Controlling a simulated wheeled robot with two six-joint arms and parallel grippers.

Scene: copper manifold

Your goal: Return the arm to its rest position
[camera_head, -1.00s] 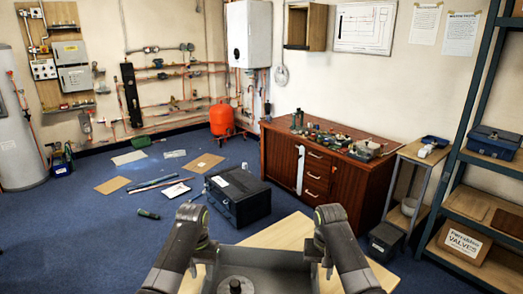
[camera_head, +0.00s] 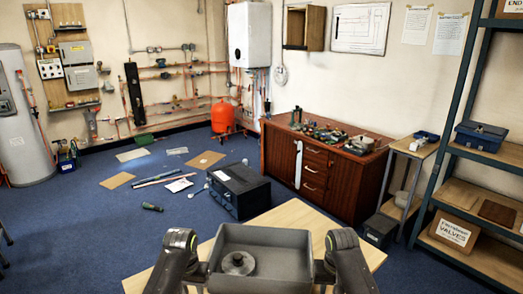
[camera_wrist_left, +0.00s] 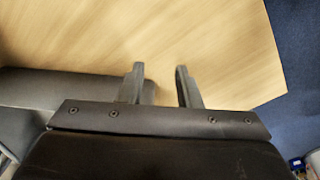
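My left arm comes in from the bottom left of the head view, and its gripper is hidden behind the arm links there. In the left wrist view my left gripper (camera_wrist_left: 159,82) has its two fingers apart with nothing between them, above a pale wooden top. My right arm shows at the bottom right of the head view, bent downward. Its gripper fingers are hidden, so their state does not show.
A grey tray (camera_head: 290,240) with a round metal part (camera_head: 238,263) in it lies between my arms. The pale wooden table (camera_head: 305,217) is in front. A black toolbox (camera_head: 238,190) stands on the blue floor, with a wooden cabinet (camera_head: 343,185) to its right.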

